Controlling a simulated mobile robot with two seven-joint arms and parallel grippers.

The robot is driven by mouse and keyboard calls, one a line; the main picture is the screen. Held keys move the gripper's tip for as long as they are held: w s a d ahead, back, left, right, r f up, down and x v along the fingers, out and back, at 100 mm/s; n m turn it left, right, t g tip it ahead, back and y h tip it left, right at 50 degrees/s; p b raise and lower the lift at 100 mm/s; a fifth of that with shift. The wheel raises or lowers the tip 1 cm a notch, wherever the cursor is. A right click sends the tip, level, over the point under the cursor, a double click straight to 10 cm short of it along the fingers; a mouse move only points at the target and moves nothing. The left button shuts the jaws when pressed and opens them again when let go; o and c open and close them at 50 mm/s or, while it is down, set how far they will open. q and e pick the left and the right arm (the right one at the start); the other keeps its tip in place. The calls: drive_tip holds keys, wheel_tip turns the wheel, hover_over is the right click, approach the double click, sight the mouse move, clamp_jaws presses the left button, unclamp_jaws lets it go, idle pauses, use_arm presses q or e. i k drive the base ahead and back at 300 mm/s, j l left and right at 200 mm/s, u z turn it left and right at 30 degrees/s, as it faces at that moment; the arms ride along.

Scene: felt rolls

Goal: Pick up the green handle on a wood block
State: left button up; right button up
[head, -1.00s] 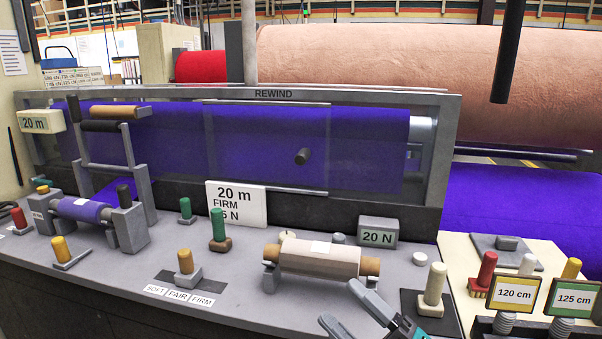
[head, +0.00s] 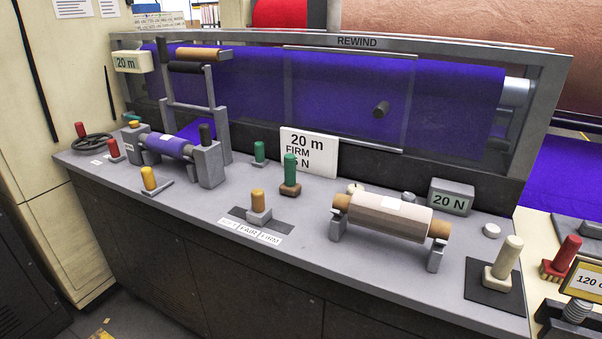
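The green handle on a wood block (head: 291,172) stands upright on the grey bench, just in front of the white "20 m FIRM" card. Its brown block rests on the bench top. Another, smaller green handle (head: 259,152) stands to its left on a grey base. Neither of my grippers shows in the head view now.
The grey bench (head: 330,262) has bare room at its front. Left of the handle is a yellow-orange handle (head: 258,204) on a dark plate. Right is a felt roll (head: 388,217) on two supports. The "20 m" card (head: 309,150) stands close behind.

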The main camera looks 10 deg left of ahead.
sight(290, 187)
drive_tip(key=z, duration=0.35)
drive_tip(key=j+z, duration=0.2)
drive_tip(key=z, duration=0.15)
drive_tip(key=j+z, duration=0.45)
drive_tip(key=z, duration=0.2)
drive_tip(key=k+j+z, duration=0.2)
drive_tip(key=j, duration=0.25)
drive_tip(key=j+z, duration=0.2)
drive_tip(key=j, duration=0.25)
